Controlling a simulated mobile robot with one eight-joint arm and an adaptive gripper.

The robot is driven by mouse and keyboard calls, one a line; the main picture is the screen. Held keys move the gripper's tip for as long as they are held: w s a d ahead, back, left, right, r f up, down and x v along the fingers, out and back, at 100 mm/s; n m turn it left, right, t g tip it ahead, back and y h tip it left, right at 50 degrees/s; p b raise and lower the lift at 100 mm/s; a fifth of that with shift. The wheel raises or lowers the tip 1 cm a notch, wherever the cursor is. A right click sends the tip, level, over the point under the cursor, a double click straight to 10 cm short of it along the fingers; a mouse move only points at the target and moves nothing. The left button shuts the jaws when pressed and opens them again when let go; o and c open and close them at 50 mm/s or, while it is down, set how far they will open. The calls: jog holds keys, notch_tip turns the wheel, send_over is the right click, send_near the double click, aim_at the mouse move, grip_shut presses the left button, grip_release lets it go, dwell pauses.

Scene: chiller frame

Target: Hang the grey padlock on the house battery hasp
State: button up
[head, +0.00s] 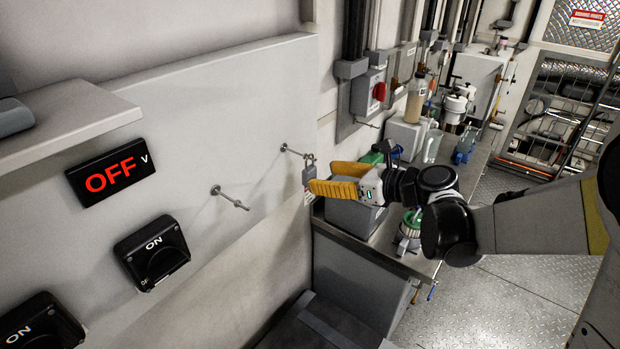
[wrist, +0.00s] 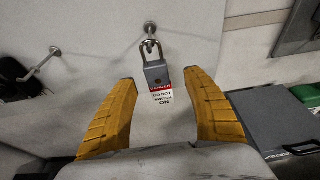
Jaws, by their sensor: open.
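The grey padlock (head: 309,173) hangs upright by its shackle from a metal peg (head: 292,150) on the pale wall panel. In the wrist view the padlock (wrist: 155,73) carries a red and white tag (wrist: 162,96) reading "DO NOT SWITCH ON". My gripper (head: 321,177) has yellow fingers and is open. In the wrist view its fingers (wrist: 159,80) stand apart on either side of the padlock, with visible gaps. A second, bare metal peg (head: 230,198) sticks out of the panel to the left. No label shows which peg is the house battery hasp.
A black display (head: 106,171) reads "OFF V" on the panel. A grey shelf (head: 70,121) juts out at upper left. A cluttered bench (head: 420,262) with bottles and a grey box stands behind and below my gripper.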

aim_at(312, 176)
jog(key=x, duration=0.2)
jog(key=b+x, duration=0.1)
jog(key=x, duration=0.1)
jog(key=shift+s+a, duration=0.15)
jog(key=shift+a, duration=0.15)
jog(key=shift+w+a, duration=0.2)
jog(key=shift+w, duration=0.1)
grip_shut()
